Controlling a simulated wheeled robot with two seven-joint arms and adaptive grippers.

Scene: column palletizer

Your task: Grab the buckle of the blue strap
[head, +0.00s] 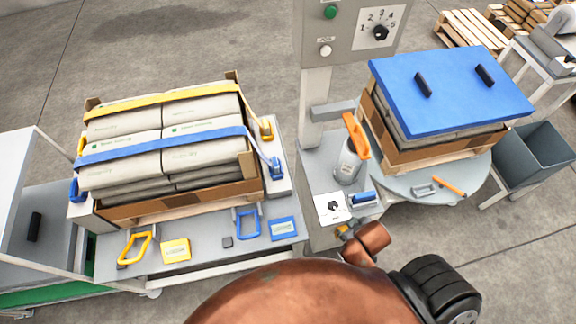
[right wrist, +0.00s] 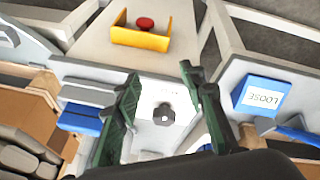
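The blue strap (head: 170,145) runs across the stacked bags on the left pallet. Its blue buckle (head: 277,169) hangs at the stack's right side, by the grey post. My left gripper is not in view.
A blue handle (head: 247,223) and blue sign (head: 284,228) sit on the front ledge. A control column (head: 316,100) stands between the pallets. A yellow guard (right wrist: 140,38) surrounds a red button.

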